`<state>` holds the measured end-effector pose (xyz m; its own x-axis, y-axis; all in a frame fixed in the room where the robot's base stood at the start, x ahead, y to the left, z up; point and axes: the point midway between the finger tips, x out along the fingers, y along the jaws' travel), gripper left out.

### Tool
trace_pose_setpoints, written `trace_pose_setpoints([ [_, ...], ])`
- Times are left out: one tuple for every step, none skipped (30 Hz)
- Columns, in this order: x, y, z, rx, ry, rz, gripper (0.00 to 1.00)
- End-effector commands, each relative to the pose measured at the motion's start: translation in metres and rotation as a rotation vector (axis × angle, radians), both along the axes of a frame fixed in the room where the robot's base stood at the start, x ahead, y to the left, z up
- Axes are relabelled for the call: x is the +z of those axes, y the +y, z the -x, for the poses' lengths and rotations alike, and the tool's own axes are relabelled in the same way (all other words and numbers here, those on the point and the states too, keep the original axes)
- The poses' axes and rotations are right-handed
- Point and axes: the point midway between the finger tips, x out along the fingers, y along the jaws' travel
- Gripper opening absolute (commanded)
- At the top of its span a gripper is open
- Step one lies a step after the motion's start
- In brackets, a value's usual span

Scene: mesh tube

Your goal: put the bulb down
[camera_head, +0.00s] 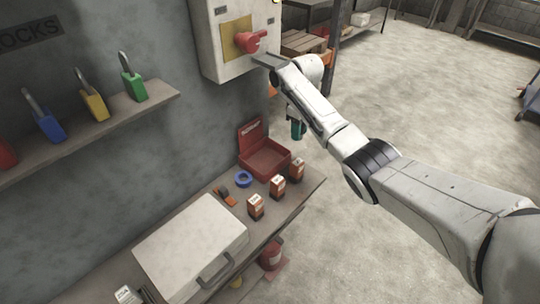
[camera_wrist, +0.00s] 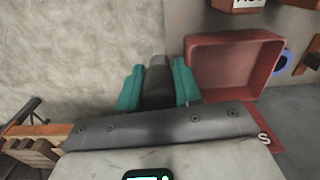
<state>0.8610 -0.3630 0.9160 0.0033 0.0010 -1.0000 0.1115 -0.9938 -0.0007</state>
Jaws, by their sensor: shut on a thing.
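My gripper (camera_head: 297,131) hangs below the end of my arm, above and to the right of the open red box in the head view. Its teal fingers (camera_wrist: 158,68) also show in the wrist view, shut on a dark grey thing between them. I take this thing to be the bulb (camera_wrist: 157,82), but its full shape is hidden by the gripper. In the head view, the bulb cannot be made out. In the wrist view, bare floor shows beyond the fingers, and the red box is to their right.
The bench (camera_head: 188,205) carries the red box (camera_head: 265,158), several small cartons (camera_head: 277,186), a blue tape roll (camera_head: 243,179) and a white case (camera_head: 190,243). A shelf of padlocks (camera_head: 90,125) and a switch box (camera_head: 225,45) are on the wall. Bench space near the cartons is narrow.

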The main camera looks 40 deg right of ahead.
Motion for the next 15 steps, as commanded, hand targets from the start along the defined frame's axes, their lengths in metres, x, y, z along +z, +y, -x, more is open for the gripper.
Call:
trace_pose_setpoints([
  [0.003,0.014,-0.002,0.003,0.001,-0.001,0.0],
  [0.003,0.021,-0.003,0.004,0.0,-0.001,0.0],
  [0.003,0.03,-0.004,0.003,0.0,-0.001,0.0],
  [0.003,0.038,-0.006,0.004,0.001,-0.001,0.0],
  [0.003,0.045,-0.007,0.004,0.0,0.0,0.0],
  [0.003,0.055,-0.008,0.004,0.0,-0.001,0.0],
  [0.003,0.062,-0.01,0.004,0.0,-0.001,0.0],
  [0.003,0.068,-0.011,0.004,0.0,0.0,0.0],
  [0.003,0.078,-0.012,0.004,0.001,0.0,0.0],
  [0.003,0.085,-0.013,0.004,0.0,-0.001,0.0],
  [0.003,0.091,-0.014,0.003,0.001,-0.001,0.0],
  [0.003,0.1,-0.016,0.004,0.0,0.0,0.0],
  [0.003,0.105,-0.017,0.003,0.0,0.0,0.0],
  [0.002,0.111,-0.018,0.004,0.001,-0.001,0.0],
  [-0.002,0.114,-0.017,-0.001,0.003,-0.001,0.0],
])
